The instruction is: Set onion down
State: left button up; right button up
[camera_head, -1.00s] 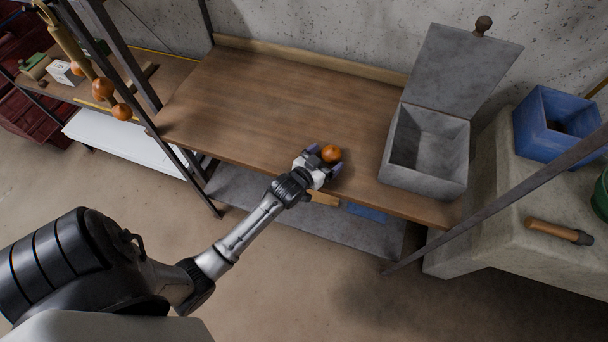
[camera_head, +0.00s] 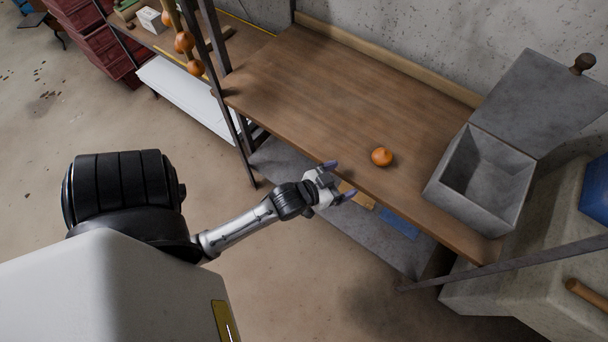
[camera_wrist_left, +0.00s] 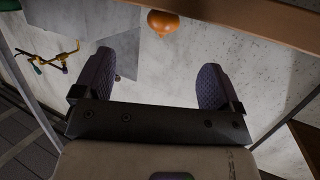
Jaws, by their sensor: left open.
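An orange-brown onion (camera_head: 381,156) rests on the brown wooden bench top (camera_head: 330,95), near its front edge. It also shows at the top of the left wrist view (camera_wrist_left: 163,24). My left gripper (camera_head: 338,181) is open and empty, to the left of the onion and just off the bench's front edge, clear of the onion. Its two dark purple finger pads (camera_wrist_left: 155,85) stand wide apart in the wrist view with nothing between them. My right gripper does not show.
An open grey box (camera_head: 480,180) with its lid raised stands on the right end of the bench. Several onions hang on a string (camera_head: 184,42) by the left post. A lower shelf (camera_head: 300,180) holds a blue item (camera_head: 399,224). The bench middle is clear.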

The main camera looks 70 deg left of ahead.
pick_arm(q)
jog(key=s+d+f+m+g+h, duration=0.1)
jog(key=s+d+f+m+g, duration=0.1)
jog(key=s+d+g, duration=0.4)
jog(key=shift+s+f+h, duration=0.3)
jog(key=shift+s+f, duration=0.2)
jog(key=shift+s, duration=0.45)
jog(key=s+d+g, duration=0.1)
jog(key=s, duration=0.2)
jog(key=s+d+m+g, duration=0.1)
jog(key=s+g, duration=0.1)
jog(key=s, duration=0.1)
jog(key=s+d+g, duration=0.1)
jog(key=s+g, duration=0.1)
jog(key=shift+s, duration=0.4)
jog(key=shift+w, duration=0.1)
